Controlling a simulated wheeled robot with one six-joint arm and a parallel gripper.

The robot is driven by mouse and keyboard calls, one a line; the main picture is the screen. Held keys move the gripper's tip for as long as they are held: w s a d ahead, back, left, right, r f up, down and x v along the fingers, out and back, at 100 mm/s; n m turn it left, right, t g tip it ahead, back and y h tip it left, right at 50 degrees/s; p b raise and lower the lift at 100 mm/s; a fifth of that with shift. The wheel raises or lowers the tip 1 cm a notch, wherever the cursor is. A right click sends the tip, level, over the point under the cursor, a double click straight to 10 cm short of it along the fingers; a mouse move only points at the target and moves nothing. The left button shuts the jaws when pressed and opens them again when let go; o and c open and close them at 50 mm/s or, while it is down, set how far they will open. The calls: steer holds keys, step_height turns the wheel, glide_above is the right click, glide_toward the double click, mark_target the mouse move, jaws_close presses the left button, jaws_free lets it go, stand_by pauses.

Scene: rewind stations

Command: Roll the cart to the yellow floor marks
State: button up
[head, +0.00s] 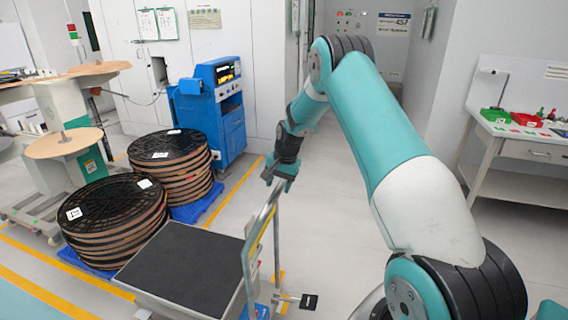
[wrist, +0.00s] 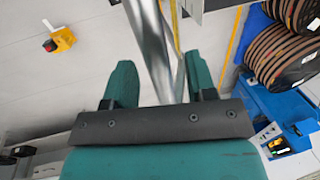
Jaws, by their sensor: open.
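The cart (head: 185,268) has a dark flat top and stands at the bottom centre of the head view. Its upright metal handle (head: 248,262) rises on its right side. My gripper (head: 279,182) is at the upper end of the handle. In the wrist view my gripper (wrist: 159,75) is open, with the metal handle (wrist: 150,40) running between or just beyond its fingers; contact cannot be told. Yellow floor lines (head: 237,190) run beside the pallets, and more yellow shows at the left (head: 60,297) and behind the handle. Which are the cart's marks cannot be told.
Reel stacks (head: 112,220) and (head: 172,165) stand on blue pallets left of the cart. A blue machine cabinet (head: 215,110) is behind them. A black pedal-like part (head: 309,301) juts out beside the cart. A workbench (head: 520,148) is at the right. The central floor is clear.

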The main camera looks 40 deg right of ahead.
step_height(320, 180, up, 16)
steer(key=s+d+b, duration=0.1)
steer(key=s+b, duration=0.1)
steer(key=shift+s+d+b, duration=0.3)
steer(key=s+a+r+n+y, duration=0.1)
steer(key=s+a+r+n, duration=0.2)
steer(key=a, duration=0.5)
steer(key=s+a+n, duration=0.4)
steer(key=s+a, duration=0.1)
steer(key=a, duration=0.3)
steer(key=s+a+r+n+y, duration=0.1)
steer(key=s+a+r+n, duration=0.2)
steer(key=a, duration=0.5)
steer(key=s+a+f+n, duration=0.1)
steer(key=s+a+n, duration=0.2)
steer(key=s, duration=0.4)
steer(key=s+a+n+g, duration=0.1)
steer(key=s+a+n, duration=0.2)
steer(key=s, duration=0.4)
steer(key=s+a+f+n+y, duration=0.1)
steer(key=s+a+n, duration=0.1)
steer(key=s+a, duration=0.2)
steer(key=s, duration=0.3)
steer(key=shift+s+a+f+n+g, duration=0.2)
steer(key=shift+a+f+n+g, duration=0.1)
steer(key=shift+a+n+g, duration=0.1)
